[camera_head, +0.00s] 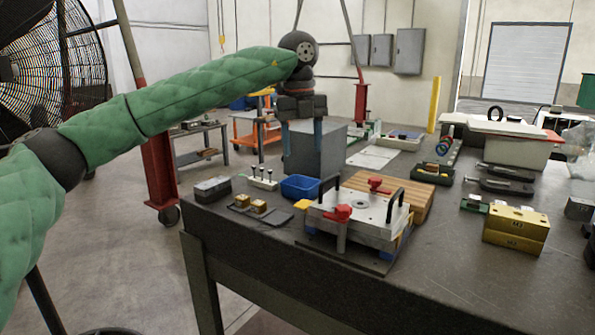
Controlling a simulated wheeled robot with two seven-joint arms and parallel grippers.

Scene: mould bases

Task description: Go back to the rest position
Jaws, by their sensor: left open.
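My left arm, in a green quilted sleeve, reaches in from the left. My left gripper (302,138) points down with its two blue-grey fingers apart and nothing between them. It shows in front of a grey block (315,158) at the back left of the bench, above the table top. My right gripper is not in view. A mould base (357,213) with a light plate, red clamps and black handles stands near the bench's front edge.
The dark workbench (440,270) holds a blue bin (300,187), yellow blocks (515,230), a wooden pallet (405,192) and a white crate (500,142). The bench's front right is clear. A red steel frame (160,170) and a large fan (40,65) stand at left.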

